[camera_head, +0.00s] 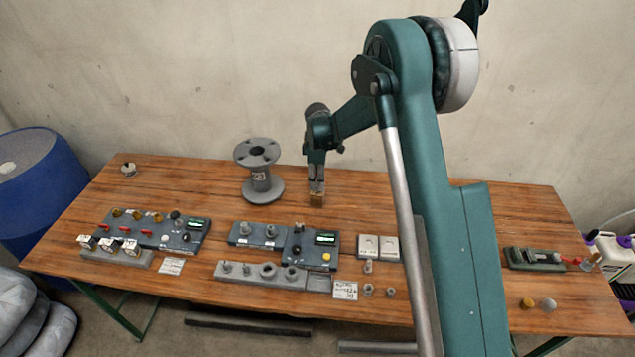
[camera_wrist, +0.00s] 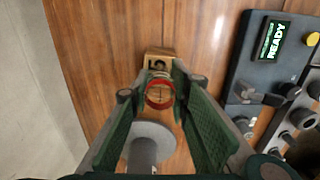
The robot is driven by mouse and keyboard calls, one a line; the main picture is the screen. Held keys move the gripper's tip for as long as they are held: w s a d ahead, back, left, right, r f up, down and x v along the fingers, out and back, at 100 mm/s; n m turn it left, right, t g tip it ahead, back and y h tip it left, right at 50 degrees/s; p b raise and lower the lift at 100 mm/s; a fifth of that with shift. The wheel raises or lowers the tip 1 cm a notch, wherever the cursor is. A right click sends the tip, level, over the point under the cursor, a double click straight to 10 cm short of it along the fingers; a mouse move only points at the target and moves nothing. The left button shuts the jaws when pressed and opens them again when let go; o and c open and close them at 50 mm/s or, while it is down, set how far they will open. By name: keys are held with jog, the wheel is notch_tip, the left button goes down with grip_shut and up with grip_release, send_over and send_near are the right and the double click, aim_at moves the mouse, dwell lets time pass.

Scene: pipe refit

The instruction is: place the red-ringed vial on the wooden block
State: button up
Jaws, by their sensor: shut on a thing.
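The red-ringed vial (camera_wrist: 160,92) sits between the fingertips of my gripper (camera_wrist: 161,84) in the wrist view, its red ring facing the camera. My gripper is shut on it. The small wooden block (camera_wrist: 159,54) shows just beyond the fingertips and the vial. In the head view, my gripper (camera_head: 317,179) points down, right above the wooden block (camera_head: 317,201) at the back middle of the table. The vial is too small to make out clearly there. I cannot tell whether the vial touches the block.
A grey flanged spool (camera_head: 261,178) stands close to the left of my gripper; it also shows in the wrist view (camera_wrist: 146,147). Dark instrument panels (camera_head: 285,243) and a grey holed rack (camera_head: 262,274) lie nearer the front. The table right of the block looks clear.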

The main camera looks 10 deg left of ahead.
jog(key=shift+f, duration=0.2)
jog(key=o, duration=0.9)
jog(key=shift+c, duration=0.2)
jog(key=shift+r, duration=0.15)
notch_tip(320, 180, up, 12)
jog(key=shift+r, duration=0.1)
dwell(0.4)
